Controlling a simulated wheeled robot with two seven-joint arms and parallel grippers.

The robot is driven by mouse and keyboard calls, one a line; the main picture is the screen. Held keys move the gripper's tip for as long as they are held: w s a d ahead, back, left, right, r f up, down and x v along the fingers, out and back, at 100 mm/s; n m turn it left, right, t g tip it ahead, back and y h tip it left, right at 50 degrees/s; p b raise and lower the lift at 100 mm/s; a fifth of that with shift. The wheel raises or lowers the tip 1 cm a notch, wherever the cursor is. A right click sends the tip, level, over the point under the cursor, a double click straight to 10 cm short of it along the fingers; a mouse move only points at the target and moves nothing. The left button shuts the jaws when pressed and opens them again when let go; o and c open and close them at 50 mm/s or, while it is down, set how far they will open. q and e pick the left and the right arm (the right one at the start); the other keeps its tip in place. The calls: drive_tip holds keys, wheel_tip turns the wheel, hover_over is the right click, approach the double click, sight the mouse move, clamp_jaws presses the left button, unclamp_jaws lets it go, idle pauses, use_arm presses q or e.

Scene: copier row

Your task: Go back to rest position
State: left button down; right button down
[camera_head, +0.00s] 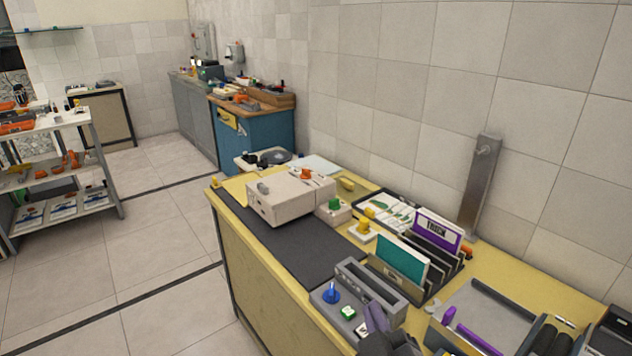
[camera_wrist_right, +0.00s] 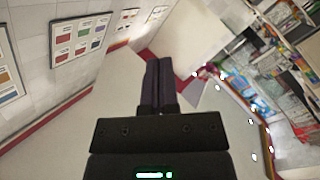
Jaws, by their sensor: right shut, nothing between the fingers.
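In the right wrist view the same gripper (camera_wrist_right: 158,65) points away over blurred pale floor and touches nothing there. My left gripper is in neither view.
On the worktop are a beige machine (camera_head: 285,200), a dark mat (camera_head: 285,248), a file sorter (camera_head: 450,270), a grey control box (camera_head: 350,315) and a grey tray (camera_head: 495,305). A metal post (camera_head: 480,190) stands by the wall.

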drive_tip(key=s+d+f+m+g+h, duration=0.3)
drive_tip(key=s+d+f+m+g, duration=0.25)
drive_tip(key=f, duration=0.35)
drive_tip(key=s+d+f+m+g, duration=0.1)
drive_tip(key=s+f+g, duration=0.2)
drive_tip(key=s+g, duration=0.3)
drive_tip(key=s+f+m+g, duration=0.1)
drive_tip(key=s+f+g, duration=0.3)
drive_tip(key=s, duration=0.5)
wheel_tip(320, 180, down, 17)
drive_tip(key=s, duration=0.1)
drive_tip(key=s+d+f+g, duration=0.1)
drive_tip(key=s+d+f, duration=0.2)
drive_tip(key=s+f, duration=0.8)
drive_tip(key=s, duration=0.3)
drive_tip(key=shift+d+f+g, duration=0.2)
drive_tip(key=shift+d+g, duration=0.1)
drive_tip(key=shift+g, duration=0.05)
